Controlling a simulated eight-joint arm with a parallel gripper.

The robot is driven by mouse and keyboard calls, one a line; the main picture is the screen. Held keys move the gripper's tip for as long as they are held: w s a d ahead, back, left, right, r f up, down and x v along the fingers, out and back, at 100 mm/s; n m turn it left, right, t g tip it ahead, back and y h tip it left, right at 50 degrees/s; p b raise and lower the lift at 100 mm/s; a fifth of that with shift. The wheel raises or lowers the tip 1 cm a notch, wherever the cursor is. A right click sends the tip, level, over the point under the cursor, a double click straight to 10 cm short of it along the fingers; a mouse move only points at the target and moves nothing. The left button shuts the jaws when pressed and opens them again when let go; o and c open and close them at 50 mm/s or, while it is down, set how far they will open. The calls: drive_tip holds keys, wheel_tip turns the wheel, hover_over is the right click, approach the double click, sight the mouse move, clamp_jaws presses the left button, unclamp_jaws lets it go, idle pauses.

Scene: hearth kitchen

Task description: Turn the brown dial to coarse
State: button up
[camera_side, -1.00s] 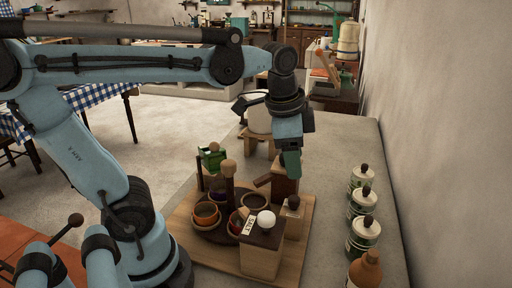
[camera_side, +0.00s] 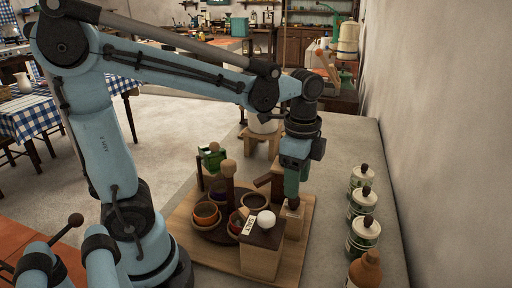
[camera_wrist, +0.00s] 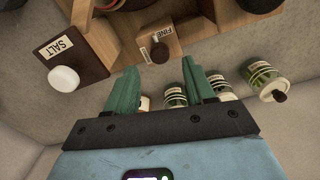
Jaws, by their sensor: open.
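The brown dial (camera_wrist: 160,53) is a small dark round knob on the face of a light wooden block (camera_wrist: 172,40). A white label (camera_wrist: 160,33) reading FINE sits beside it. In the side view the block (camera_side: 292,222) stands at the right of the wooden board, with my gripper (camera_side: 292,196) just above it, hiding most of the dial. In the wrist view my gripper (camera_wrist: 161,74) is open, its two green fingers apart and empty. The dial shows beyond the fingertips, between them. I cannot tell whether they touch it. No coarse label is readable.
A SALT box (camera_side: 262,250) with a white knob stands close in front. A turntable with bowls (camera_side: 206,214) and a wooden post (camera_side: 229,180) is to the left. Several lidded jars (camera_side: 363,232) and a brown bottle (camera_side: 365,270) line the right side.

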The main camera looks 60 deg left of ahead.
sight(294, 203)
drive_tip(key=shift+f, duration=2.1)
clamp_jaws()
